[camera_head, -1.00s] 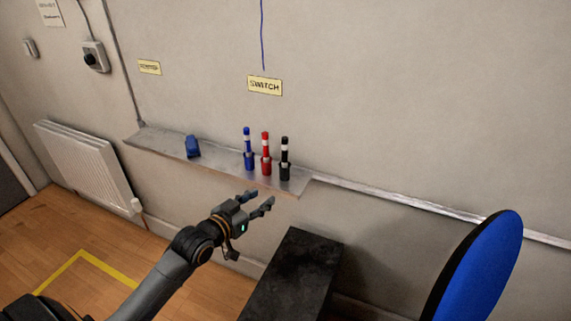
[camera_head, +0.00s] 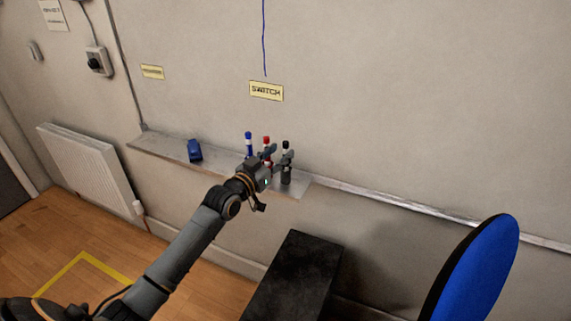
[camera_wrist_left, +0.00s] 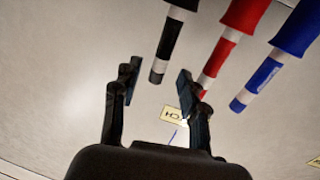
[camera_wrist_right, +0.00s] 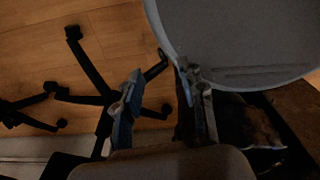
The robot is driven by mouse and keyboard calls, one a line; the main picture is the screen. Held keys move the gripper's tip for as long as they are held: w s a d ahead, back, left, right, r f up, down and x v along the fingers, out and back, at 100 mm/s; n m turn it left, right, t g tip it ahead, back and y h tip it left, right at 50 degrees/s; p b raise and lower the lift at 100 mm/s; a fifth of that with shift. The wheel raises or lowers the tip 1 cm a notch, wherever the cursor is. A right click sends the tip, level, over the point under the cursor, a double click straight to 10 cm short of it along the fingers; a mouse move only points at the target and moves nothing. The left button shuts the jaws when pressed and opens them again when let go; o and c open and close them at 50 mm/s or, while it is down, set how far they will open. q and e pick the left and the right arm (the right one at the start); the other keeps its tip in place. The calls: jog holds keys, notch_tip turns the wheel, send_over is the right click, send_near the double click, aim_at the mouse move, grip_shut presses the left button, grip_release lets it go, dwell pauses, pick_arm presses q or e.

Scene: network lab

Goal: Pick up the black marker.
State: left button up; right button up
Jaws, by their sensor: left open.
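The black marker (camera_head: 286,178) stands upright on the grey wall shelf (camera_head: 231,166), rightmost of three markers. My left gripper (camera_head: 279,155) is open at the black marker, its fingers partly covering it in the head view. In the left wrist view the black marker (camera_wrist_left: 169,45) appears between the spread fingertips of my left gripper (camera_wrist_left: 159,72), and the fingers are not closed on it. My right gripper (camera_wrist_right: 160,76) is open and empty in the right wrist view, and is not seen in the head view.
A red marker (camera_head: 267,141) and a blue marker (camera_head: 248,138) stand close by to the left. A blue object (camera_head: 194,150) lies further left on the shelf. A black box-like surface (camera_head: 295,275) is below. A blue chair back (camera_head: 475,265) stands at right.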

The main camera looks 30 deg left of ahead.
aim_at(284, 151)
pick_arm(q)
jog(key=w, duration=0.3)
jog(key=shift+w+d+f, duration=0.1)
jog(key=shift+w+d, duration=0.15)
jog(key=shift+w, duration=0.1)
jog(key=shift+s, duration=0.1)
